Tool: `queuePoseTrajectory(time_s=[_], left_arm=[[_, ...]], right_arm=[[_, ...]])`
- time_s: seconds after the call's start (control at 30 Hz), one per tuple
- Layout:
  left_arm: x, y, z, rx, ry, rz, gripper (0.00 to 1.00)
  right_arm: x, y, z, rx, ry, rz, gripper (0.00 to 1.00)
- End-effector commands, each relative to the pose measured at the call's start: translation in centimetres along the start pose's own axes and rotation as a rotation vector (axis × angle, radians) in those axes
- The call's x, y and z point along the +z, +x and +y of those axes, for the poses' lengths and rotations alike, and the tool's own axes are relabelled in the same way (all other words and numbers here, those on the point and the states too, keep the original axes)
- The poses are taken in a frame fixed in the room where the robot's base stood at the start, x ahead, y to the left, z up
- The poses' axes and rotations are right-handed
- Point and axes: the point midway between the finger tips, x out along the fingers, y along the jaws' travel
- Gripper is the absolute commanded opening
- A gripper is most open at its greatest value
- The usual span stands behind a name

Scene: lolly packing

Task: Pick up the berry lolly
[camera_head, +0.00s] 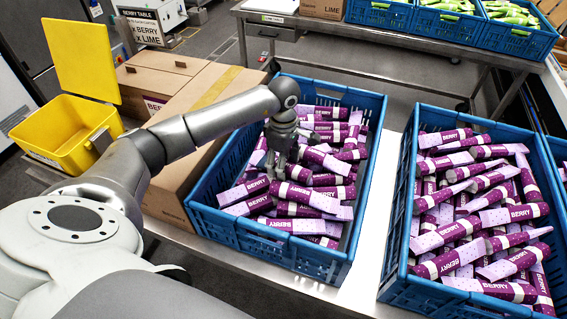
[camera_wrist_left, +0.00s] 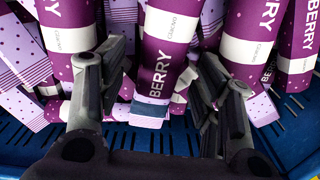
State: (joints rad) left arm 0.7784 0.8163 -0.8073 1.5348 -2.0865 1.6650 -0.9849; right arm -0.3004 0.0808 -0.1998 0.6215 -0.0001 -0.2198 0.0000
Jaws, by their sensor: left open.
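Purple and white berry lollies fill a blue crate (camera_head: 362,225) in the head view. In the left wrist view the gripper (camera_wrist_left: 160,95) is open. Its fingers stand on either side of one berry lolly (camera_wrist_left: 158,62), whose flat pale end points toward the palm. Other lollies lie close on both sides of the fingers. I cannot tell if the fingers touch the lolly. My right gripper is not in view.
A second blue crate (camera_head: 397,250) of berry lollies stands to the right, with a strip of bare table (camera_head: 372,200) between. A cardboard box (camera_head: 168,195) and a yellow bin (camera_head: 62,150) stand left. Blue crates of lime lollies (camera_head: 450,22) are on a back table.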

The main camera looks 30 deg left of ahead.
Motion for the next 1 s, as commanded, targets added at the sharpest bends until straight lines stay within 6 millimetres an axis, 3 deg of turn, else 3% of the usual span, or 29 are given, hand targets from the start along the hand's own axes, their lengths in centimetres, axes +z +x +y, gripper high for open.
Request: queuePoseTrajectory(time_s=[0.27, 0.67, 1.0], left_arm=[[0.02, 0.45, 0.03, 0.002, 0.000, 0.000, 0.60], [0.00, 0.40, 0.02, 0.001, 0.000, 0.000, 0.10], [0.00, 0.22, 0.08, 0.003, 0.000, 0.000, 0.09]], right_arm=[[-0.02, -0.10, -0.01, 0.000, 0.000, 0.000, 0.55], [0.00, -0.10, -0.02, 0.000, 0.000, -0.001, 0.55], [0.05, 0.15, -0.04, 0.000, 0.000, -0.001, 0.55]])
